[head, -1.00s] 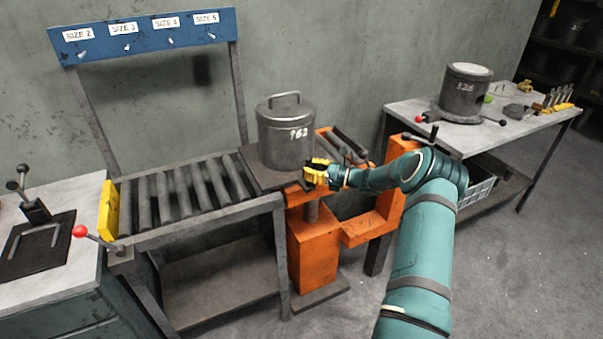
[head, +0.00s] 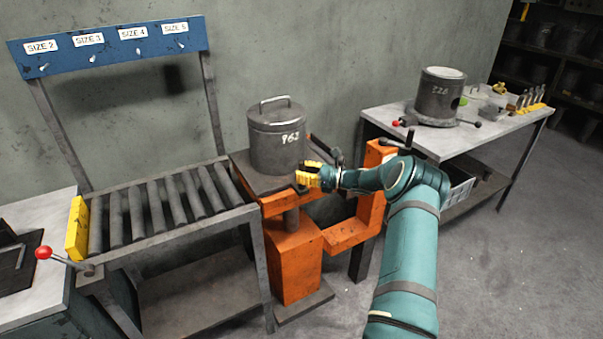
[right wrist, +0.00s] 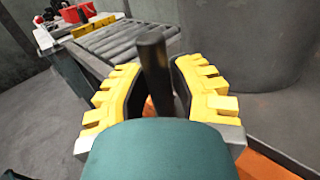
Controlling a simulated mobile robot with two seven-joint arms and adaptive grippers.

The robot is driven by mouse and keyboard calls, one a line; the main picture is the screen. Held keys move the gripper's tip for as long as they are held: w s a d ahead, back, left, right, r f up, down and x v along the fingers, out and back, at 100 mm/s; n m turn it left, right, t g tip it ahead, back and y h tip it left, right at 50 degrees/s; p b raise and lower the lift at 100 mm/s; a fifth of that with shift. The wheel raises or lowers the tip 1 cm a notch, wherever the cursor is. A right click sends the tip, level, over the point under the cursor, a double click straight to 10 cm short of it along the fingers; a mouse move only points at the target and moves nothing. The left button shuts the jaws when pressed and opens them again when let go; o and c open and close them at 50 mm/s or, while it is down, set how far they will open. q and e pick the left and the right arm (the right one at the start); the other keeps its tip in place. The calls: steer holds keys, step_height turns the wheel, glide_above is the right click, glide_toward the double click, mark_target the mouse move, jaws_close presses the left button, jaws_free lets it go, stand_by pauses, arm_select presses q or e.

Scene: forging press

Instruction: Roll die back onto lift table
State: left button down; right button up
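The die (head: 276,148) is a dark grey upright cylinder with a lid, a top handle and white marking. It stands on the dark top of the orange lift table (head: 293,262), just right of the roller conveyor (head: 160,205). My right gripper (head: 308,177) is at the die's front right side. In the right wrist view, its yellow fingers (right wrist: 158,85) close around a dark upright bar (right wrist: 153,60). The die's curved wall (right wrist: 240,40) fills the right there. Where the bar is fixed is hidden. My left gripper is out of view.
A yellow stop block (head: 77,228) and a red-knobbed lever (head: 44,253) are at the conveyor's left end. A bench (head: 470,137) at the right holds a second cylinder (head: 440,96) and small tools. Open floor (head: 500,260) lies at the front right.

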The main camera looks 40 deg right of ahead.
steer(key=o, duration=0.3)
steer(key=shift+d, duration=0.1)
steer(key=shift+o, duration=0.2)
steer(key=shift+s, duration=0.1)
steer(key=v, duration=1.1)
steer(key=shift+s+d, duration=0.15)
steer(key=shift+s, duration=0.2)
